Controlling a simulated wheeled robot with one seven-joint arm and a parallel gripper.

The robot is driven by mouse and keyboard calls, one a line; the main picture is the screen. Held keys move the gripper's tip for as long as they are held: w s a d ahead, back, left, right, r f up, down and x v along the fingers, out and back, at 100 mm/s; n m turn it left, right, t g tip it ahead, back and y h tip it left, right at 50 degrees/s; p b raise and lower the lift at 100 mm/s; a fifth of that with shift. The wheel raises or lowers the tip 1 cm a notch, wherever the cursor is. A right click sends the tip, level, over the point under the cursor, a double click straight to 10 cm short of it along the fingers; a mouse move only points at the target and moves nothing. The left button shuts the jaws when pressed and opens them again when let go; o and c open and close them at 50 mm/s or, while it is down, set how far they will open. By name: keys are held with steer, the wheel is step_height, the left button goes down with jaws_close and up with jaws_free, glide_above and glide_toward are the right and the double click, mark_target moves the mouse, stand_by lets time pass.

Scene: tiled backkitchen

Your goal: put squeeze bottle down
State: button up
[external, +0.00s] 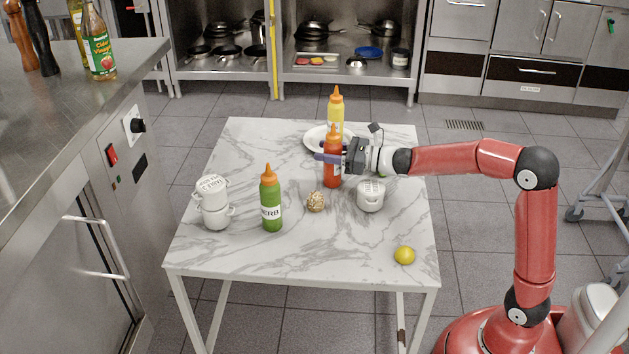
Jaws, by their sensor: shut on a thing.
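A red squeeze bottle (332,174) with an orange nozzle is upright over the middle of the marble table (240,147). My gripper (331,158) reaches in from the right and is shut on this bottle at its upper part. I cannot tell whether its base touches the table top. A yellow squeeze bottle (336,112) stands behind it, its lower part hidden. A green squeeze bottle (270,203) labelled HERB stands at the front left of the table.
A white plate (313,138) lies behind the red bottle. A round brown item (316,202) and a white lidded pot (371,196) are close in front. Two stacked white pots (214,205) stand at left, a lemon (404,255) at front right. The front middle is clear.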

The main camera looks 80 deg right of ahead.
steer(key=o, duration=1.2)
steer(key=shift+f, duration=0.1)
steer(key=shift+s+f, duration=0.1)
steer(key=shift+s, duration=0.25)
steer(key=s, duration=0.3)
steer(key=s+a+r, duration=0.1)
steer(key=s, duration=0.1)
steer(key=shift+s, duration=0.3)
steer(key=shift+o, duration=0.4)
steer(key=shift+s+a+f, duration=0.1)
steer(key=shift+s+a, duration=0.05)
steer(key=shift+s, duration=0.6)
